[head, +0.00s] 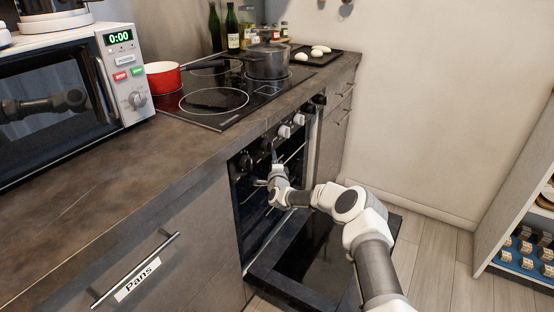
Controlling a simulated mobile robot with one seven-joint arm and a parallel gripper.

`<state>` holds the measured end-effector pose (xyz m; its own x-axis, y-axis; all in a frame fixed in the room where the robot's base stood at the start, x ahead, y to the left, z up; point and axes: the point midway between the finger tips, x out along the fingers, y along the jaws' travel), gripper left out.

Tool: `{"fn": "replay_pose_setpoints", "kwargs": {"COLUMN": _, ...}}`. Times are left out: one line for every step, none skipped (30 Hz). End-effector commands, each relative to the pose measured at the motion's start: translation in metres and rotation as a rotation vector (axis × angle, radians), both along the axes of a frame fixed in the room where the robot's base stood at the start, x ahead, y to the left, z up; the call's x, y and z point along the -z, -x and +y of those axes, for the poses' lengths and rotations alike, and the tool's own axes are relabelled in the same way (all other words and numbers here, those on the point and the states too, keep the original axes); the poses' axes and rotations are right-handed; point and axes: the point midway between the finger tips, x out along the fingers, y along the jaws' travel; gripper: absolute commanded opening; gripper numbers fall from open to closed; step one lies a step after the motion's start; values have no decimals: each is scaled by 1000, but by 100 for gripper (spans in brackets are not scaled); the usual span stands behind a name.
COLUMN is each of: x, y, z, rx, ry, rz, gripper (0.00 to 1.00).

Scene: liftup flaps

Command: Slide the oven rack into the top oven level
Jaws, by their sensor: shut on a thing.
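The oven (262,240) is built in under the stovetop, and its door (318,262) hangs open, folded down toward the floor. My gripper (268,178) is at the upper part of the oven opening, just below the control knobs. It is shut on the oven rack; the grip itself is small and hard to make out. Thin metal bars show in the dark opening beside and below my gripper. My wrist and arm hide much of the right side of the opening, so how far in the rack sits cannot be told.
The countertop (130,175) edge and a row of knobs (284,131) lie just above the opening. A pot (267,63) and a red pan (163,76) stand on the counter area. A microwave (60,92) is at left. Shelves (520,240) stand at right; floor between is clear.

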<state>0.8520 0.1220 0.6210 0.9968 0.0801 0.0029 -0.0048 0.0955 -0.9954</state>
Motion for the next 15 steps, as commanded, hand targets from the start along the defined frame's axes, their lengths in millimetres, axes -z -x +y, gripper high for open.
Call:
{"fn": "replay_pose_setpoints", "kwargs": {"x": -3, "y": -2, "z": 3, "rx": 0, "ry": -2, "rz": -5, "gripper": 0}}
{"fn": "replay_pose_setpoints", "kwargs": {"x": -3, "y": -3, "z": 4, "rx": 1, "ry": -2, "rz": -5, "gripper": 0}}
{"fn": "replay_pose_setpoints", "kwargs": {"x": -3, "y": -4, "z": 6, "rx": 2, "ry": -2, "rz": -6, "gripper": 0}}
{"fn": "replay_pose_setpoints", "kwargs": {"x": -3, "y": -5, "z": 8, "rx": 2, "ry": -2, "rz": -6, "gripper": 0}}
{"fn": "replay_pose_setpoints", "kwargs": {"x": -3, "y": -6, "z": 9, "rx": 2, "ry": -2, "rz": -6, "gripper": 0}}
{"fn": "replay_pose_setpoints", "kwargs": {"x": -3, "y": -8, "z": 11, "rx": 2, "ry": -2, "rz": -6, "gripper": 0}}
{"fn": "replay_pose_setpoints", "kwargs": {"x": -3, "y": -8, "z": 12, "rx": 2, "ry": -3, "rz": -6, "gripper": 0}}
{"fn": "replay_pose_setpoints", "kwargs": {"x": -3, "y": -9, "z": 13, "rx": 2, "ry": -3, "rz": -6, "gripper": 0}}
{"fn": "replay_pose_setpoints", "kwargs": {"x": -3, "y": -11, "z": 15, "rx": 1, "ry": -3, "rz": -5, "gripper": 0}}
{"fn": "replay_pose_setpoints", "kwargs": {"x": -2, "y": -12, "z": 17, "rx": 1, "ry": -3, "rz": -5, "gripper": 0}}
{"fn": "replay_pose_setpoints", "kwargs": {"x": -2, "y": -13, "z": 19, "rx": 1, "ry": -3, "rz": -5, "gripper": 0}}
{"fn": "replay_pose_setpoints", "kwargs": {"x": -2, "y": -14, "z": 20, "rx": 3, "ry": -3, "rz": -6, "gripper": 0}}
{"fn": "replay_pose_setpoints", "kwargs": {"x": -2, "y": -15, "z": 22, "rx": 3, "ry": -3, "rz": -6, "gripper": 0}}
{"fn": "replay_pose_setpoints", "kwargs": {"x": -3, "y": -16, "z": 23, "rx": 3, "ry": -2, "rz": -6, "gripper": 0}}
{"fn": "replay_pose_setpoints", "kwargs": {"x": -3, "y": -17, "z": 25, "rx": 1, "ry": -2, "rz": -5, "gripper": 0}}
